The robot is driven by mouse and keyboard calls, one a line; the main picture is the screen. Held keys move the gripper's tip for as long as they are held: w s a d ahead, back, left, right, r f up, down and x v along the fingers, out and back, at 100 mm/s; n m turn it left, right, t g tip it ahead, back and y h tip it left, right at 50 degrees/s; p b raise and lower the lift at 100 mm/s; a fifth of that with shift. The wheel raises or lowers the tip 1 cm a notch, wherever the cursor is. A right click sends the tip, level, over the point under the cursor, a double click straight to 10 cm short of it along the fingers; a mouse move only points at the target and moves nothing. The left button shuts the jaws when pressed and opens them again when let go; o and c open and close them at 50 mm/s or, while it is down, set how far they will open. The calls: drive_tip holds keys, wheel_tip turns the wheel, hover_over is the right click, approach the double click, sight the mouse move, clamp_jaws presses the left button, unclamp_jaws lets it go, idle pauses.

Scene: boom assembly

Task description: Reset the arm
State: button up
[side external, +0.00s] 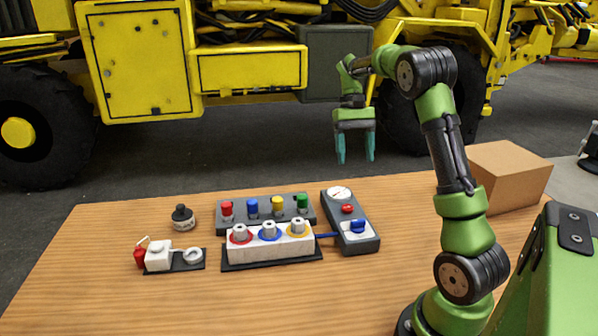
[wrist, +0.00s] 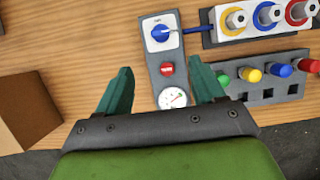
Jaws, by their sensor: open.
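My gripper (side external: 355,150) hangs from the raised green arm, pointing down, well above the back edge of the table. Its two teal fingers are apart with nothing between them. In the wrist view my gripper (wrist: 160,88) shows both fingers spread, with the grey gauge panel (wrist: 178,75) seen below and between them. The panel also shows in the side view (side external: 365,243), with a white dial, a red button and a blue knob. The arm touches none of the parts on the table.
A yellow machine (side external: 140,60) stands behind. The table's front left is clear.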

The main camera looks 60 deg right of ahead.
drive_tip(key=shift+w+d+r, duration=0.15)
drive_tip(key=shift+r, duration=0.3)
